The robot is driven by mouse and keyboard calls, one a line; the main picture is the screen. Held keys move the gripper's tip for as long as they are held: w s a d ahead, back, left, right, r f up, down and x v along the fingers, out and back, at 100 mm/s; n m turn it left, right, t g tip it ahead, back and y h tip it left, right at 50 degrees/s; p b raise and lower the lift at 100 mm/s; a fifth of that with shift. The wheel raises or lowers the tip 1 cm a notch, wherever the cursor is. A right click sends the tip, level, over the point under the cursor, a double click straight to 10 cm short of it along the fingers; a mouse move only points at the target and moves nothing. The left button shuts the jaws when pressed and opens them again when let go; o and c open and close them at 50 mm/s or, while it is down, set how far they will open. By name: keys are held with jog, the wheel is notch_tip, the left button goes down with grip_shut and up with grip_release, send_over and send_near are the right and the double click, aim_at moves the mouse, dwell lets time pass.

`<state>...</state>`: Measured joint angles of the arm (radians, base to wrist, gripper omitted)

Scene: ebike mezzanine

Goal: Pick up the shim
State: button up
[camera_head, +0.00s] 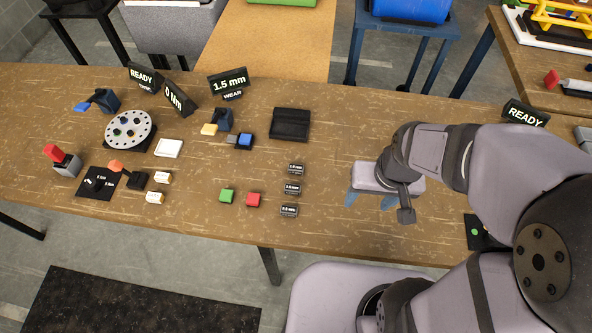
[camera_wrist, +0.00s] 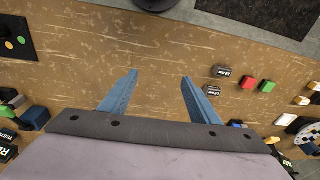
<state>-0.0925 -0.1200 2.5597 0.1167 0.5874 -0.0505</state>
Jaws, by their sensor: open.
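Three small dark blocks with white thickness labels, which look like shims, lie in a column right of the table's middle: a far block (camera_head: 295,169), a middle block (camera_head: 292,188) and a near block (camera_head: 289,210). The frames do not single out one as the shim. In the wrist view, labelled blocks (camera_wrist: 221,71) (camera_wrist: 212,90) lie right of my fingers. My gripper (camera_head: 370,200) is open and empty, above the table to the right of the blocks. Its two blue fingers also show in the wrist view (camera_wrist: 160,76), with bare wood between them.
A green block (camera_head: 226,196) and a red block (camera_head: 253,200) lie left of the labelled blocks. A black tray (camera_head: 290,124) is behind them. A "1.5 mm" sign (camera_head: 229,83) and a round grey disc with holes (camera_head: 127,131) stand farther left. The wood around my gripper is clear.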

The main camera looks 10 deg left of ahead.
aim_at(296, 167)
jog(key=w+a+f+t+b, duration=0.2)
jog(key=w+a+t+b, duration=0.1)
jog(key=a, duration=0.3)
jog(key=w+a+f+t+y+b, duration=0.1)
jog(key=w+a+f+t+b, duration=0.1)
jog(key=a+b, duration=0.3)
jog(key=w+a+f+t+y+b, duration=0.1)
jog(key=w+a+f+t+b, duration=0.2)
jog(key=a, duration=0.6)
jog(key=shift+w+f+t+b, duration=0.2)
jog(key=shift+w+t+b, duration=0.15)
jog(key=shift+b, duration=0.45)
jog(key=shift+s+d+f+t+h+b, duration=0.1)
jog(key=shift+s+f+t+h+b, duration=0.2)
jog(key=shift+b, duration=0.3)
jog(key=shift+s+d+f+t+h+b, duration=0.35)
jog(key=shift+s+d+t+h+b, duration=0.25)
jog(key=shift+b, duration=0.25)
jog(key=shift+s+d+m+h, duration=0.3)
jog(key=shift+s+d+h, duration=0.1)
jog(key=shift+h, duration=0.1)
jog(key=shift+x, duration=0.9)
jog(key=shift+b+x, duration=0.55)
jog(key=shift+x, duration=2.2)
jog(key=shift+a, duration=0.15)
jog(key=shift+r, duration=0.1)
jog(key=shift+c, duration=0.7)
